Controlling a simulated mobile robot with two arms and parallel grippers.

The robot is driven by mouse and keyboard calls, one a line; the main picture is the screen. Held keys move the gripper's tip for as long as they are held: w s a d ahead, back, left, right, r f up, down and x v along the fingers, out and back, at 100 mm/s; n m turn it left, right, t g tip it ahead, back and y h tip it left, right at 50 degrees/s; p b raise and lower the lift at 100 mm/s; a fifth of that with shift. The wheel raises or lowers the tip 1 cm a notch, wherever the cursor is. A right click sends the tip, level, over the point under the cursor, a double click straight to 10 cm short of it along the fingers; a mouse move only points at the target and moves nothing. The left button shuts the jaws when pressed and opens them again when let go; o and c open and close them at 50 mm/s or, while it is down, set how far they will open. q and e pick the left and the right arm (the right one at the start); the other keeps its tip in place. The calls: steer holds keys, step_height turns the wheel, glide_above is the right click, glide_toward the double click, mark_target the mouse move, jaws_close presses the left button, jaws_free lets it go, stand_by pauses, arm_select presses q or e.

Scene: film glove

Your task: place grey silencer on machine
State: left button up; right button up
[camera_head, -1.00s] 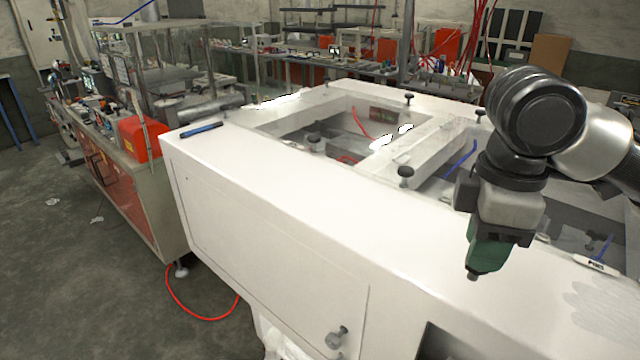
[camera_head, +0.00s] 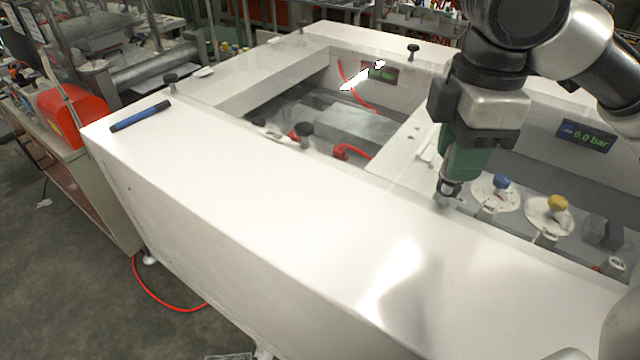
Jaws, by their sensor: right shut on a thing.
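The white machine (camera_head: 240,185) fills most of the view, with a wide flat front top and sunken openings behind it. My right gripper (camera_head: 450,189), below a green body, points down over the machine's front top near the right opening. It is shut on a small grey piece (camera_head: 441,200), which I take to be the grey silencer. The piece is tiny and partly hidden by the fingers. I cannot tell whether it touches the surface. My left gripper is not in view.
A blue-black pen-like object (camera_head: 140,116) lies on the machine's left top. Black knobs (camera_head: 305,131) stand along the openings. The front top is clear.

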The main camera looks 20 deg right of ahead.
steer(key=w+a+f, duration=0.1)
steer(key=a+f, duration=0.2)
steer(key=w+a+f, duration=0.1)
steer(key=a+f, duration=0.2)
steer(key=w+a+f, duration=0.2)
steer(key=a+f, duration=0.1)
steer(key=shift+a+f, duration=0.2)
steer(key=shift+f, duration=0.05)
steer(key=shift+w+f, duration=0.1)
steer(key=shift+f, duration=0.3)
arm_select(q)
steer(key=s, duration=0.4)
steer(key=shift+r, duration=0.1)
